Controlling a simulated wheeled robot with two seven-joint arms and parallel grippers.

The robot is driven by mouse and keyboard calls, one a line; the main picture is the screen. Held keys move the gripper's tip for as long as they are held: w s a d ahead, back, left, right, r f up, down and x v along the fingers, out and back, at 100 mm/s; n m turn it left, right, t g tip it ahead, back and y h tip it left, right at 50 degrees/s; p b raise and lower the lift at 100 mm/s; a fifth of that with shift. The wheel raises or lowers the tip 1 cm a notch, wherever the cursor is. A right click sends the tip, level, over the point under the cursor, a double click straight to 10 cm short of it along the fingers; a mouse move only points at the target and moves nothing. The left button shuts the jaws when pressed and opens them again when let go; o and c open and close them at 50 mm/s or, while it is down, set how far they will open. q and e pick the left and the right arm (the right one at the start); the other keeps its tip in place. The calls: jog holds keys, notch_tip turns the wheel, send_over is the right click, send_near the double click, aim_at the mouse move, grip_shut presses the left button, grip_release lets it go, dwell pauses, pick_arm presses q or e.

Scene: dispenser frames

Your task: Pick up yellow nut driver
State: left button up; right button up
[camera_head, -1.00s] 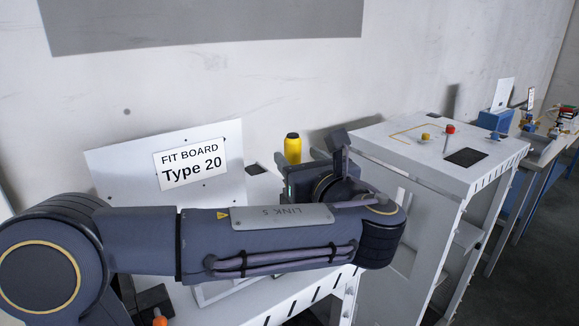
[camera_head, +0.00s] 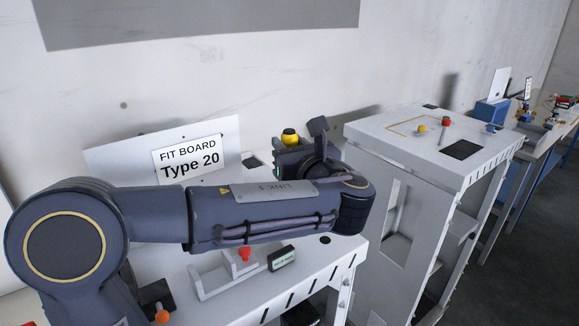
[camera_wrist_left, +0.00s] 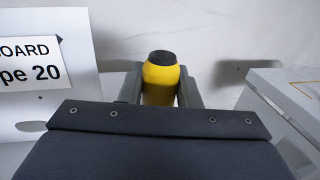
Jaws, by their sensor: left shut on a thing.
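The yellow nut driver (camera_head: 290,136) has a yellow handle with a black cap. In the head view its top shows just above my left gripper (camera_head: 293,150), behind my left wrist. In the left wrist view the yellow handle (camera_wrist_left: 160,84) stands upright between the two fingers of my left gripper (camera_wrist_left: 161,88), which are shut on it. Its lower part is hidden by my gripper body. My right gripper is in neither view.
The white "FIT BOARD Type 20" sign (camera_head: 192,160) stands left of the driver. A white fixture with a red knob (camera_head: 245,254) and a small dark labelled block (camera_head: 282,258) lie on the near table. A white cabinet (camera_head: 400,150) stands to the right.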

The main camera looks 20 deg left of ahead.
pick_arm(q)
grip_shut()
jog(key=shift+r, duration=0.15)
